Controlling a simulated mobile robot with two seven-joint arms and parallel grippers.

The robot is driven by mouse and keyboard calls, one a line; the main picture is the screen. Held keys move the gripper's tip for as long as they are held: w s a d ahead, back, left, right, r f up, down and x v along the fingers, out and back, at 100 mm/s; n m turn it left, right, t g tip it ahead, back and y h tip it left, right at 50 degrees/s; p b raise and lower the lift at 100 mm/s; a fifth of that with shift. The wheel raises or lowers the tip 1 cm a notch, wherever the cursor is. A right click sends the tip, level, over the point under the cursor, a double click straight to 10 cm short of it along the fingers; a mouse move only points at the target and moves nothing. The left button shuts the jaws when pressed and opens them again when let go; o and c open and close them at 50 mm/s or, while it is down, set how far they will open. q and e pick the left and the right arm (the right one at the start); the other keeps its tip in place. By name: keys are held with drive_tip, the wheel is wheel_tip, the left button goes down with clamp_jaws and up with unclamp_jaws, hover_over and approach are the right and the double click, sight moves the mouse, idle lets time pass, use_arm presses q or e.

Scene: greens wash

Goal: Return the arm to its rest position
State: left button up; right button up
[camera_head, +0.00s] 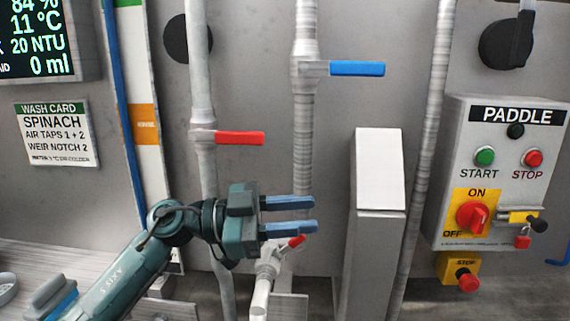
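My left gripper (314,215) comes in from the lower left on my teal arm, its two blue fingers pointing right. The fingers are parallel with a gap between them, and nothing shows in the gap. It is in front of the grey pipes, below the red-handled valve (240,138) and above a smaller red-handled valve (296,242), partly hidden behind it. I cannot tell whether it touches anything. My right gripper is not in view.
A blue-handled valve (357,69) is on the middle pipe. A grey post with a white sloped top (380,168) stands right of the fingers. The PADDLE control box (453,150) is at right. A wash card (57,134) and a display (40,40) are at left.

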use_arm(q)
drive_tip(key=w+a+f+n+t+y, duration=0.1)
drive_tip(key=w+a+n+t+y, duration=0.15)
drive_tip(key=a+n+t, duration=0.45)
drive_tip(key=w+a+f+n+t+y, duration=0.1)
drive_tip(key=a+f+n+t+y, duration=0.2)
drive_tip(key=n+t, duration=0.8)
drive_tip(key=s+a+f+n+g+y, duration=0.1)
drive_tip(key=a+f+n+y, duration=0.25)
drive_tip(key=f+y, duration=0.25)
drive_tip(key=s+a+f+n+y, duration=0.2)
drive_tip(key=a+f+y, duration=0.3)
drive_tip(key=f+y, duration=0.15)
drive_tip(key=s+a+f+m+g, duration=0.2)
drive_tip(key=s+f+g, duration=0.6)
drive_tip(key=s, duration=0.5)
drive_tip(key=s+a+f+m+g, duration=0.2)
drive_tip(key=s+f+g, duration=0.4)
drive_tip(key=s+f, duration=0.5)
drive_tip(key=w+d+f+t+h, duration=0.1)
drive_tip(key=w+d+f+t, duration=0.1)
drive_tip(key=f, duration=0.3)
drive_tip(key=w+d+f+t+h, duration=0.1)
drive_tip(key=w+d+f+t, duration=0.1)
drive_tip(key=d+f+t, duration=0.1)
wheel_tip(320, 180, down, 2)
drive_tip(key=shift+d+t, duration=0.15)
drive_tip(key=shift+t, duration=0.55)
drive_tip(key=shift+w+m, duration=0.1)
drive_tip(key=shift+m, duration=0.15)
